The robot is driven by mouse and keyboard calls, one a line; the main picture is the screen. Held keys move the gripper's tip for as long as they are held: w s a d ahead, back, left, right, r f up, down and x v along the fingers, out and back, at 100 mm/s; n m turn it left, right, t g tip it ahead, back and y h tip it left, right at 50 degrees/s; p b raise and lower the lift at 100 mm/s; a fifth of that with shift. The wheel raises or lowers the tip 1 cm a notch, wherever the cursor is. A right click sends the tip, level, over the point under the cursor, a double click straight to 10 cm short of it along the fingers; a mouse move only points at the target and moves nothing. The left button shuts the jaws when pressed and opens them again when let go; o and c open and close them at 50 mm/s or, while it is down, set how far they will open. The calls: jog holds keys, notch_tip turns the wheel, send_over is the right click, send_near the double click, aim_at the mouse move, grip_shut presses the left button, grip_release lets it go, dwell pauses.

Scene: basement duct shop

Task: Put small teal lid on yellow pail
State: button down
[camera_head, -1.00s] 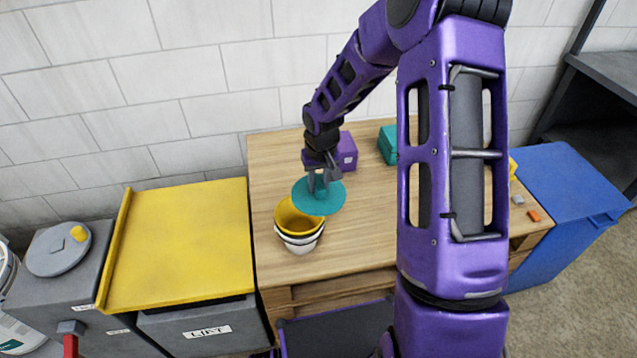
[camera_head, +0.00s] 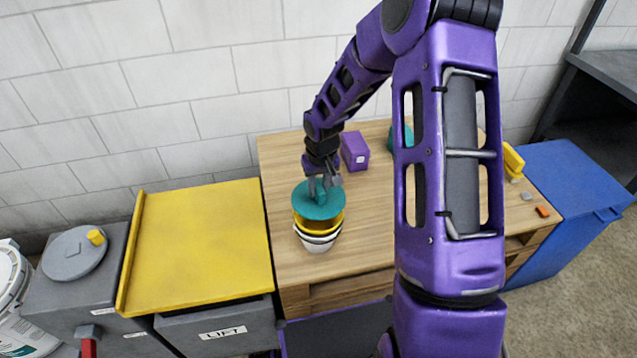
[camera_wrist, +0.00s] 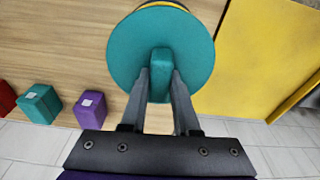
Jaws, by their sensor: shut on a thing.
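My gripper (camera_head: 323,188) is shut on the block-shaped knob of the round teal lid (camera_head: 318,207). In the wrist view the fingers (camera_wrist: 161,76) grip both sides of the knob, and the lid (camera_wrist: 125,50) looks flat. The yellow pail (camera_head: 321,225) is directly under the lid in the head view, nested in white bowl-like pails (camera_head: 318,246) on the wooden bench. The lid hides the pail's opening. A yellow sliver (camera_wrist: 165,5) shows past the lid's far edge in the wrist view. I cannot tell whether lid and rim touch.
A purple box (camera_head: 354,150) and a teal box (camera_head: 402,138) stand behind on the bench (camera_head: 280,200). A yellow-topped cabinet (camera_head: 205,240) adjoins on the left, and a blue bin (camera_head: 575,190) on the right. The bench left of the purple box is clear.

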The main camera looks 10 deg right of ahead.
aim_at(318, 201)
jog(key=shift+f+b, duration=0.4)
jog(key=shift+f, duration=1.6)
jog(key=shift+f+b, duration=0.65)
jog(key=shift+b, duration=0.1)
jog(key=c, duration=0.9)
grip_release()
jog(key=shift+s+r+p, duration=0.2)
jog(key=shift+r+p, duration=0.9)
jog(key=shift+r, duration=0.45)
jog(key=shift+s+r, duration=0.2)
jog(key=shift+r, duration=1.1)
jog(key=shift+s+r, duration=0.25)
jog(key=shift+r, duration=1.1)
jog(key=shift+s+r, duration=0.2)
jog(key=shift+r, duration=1.1)
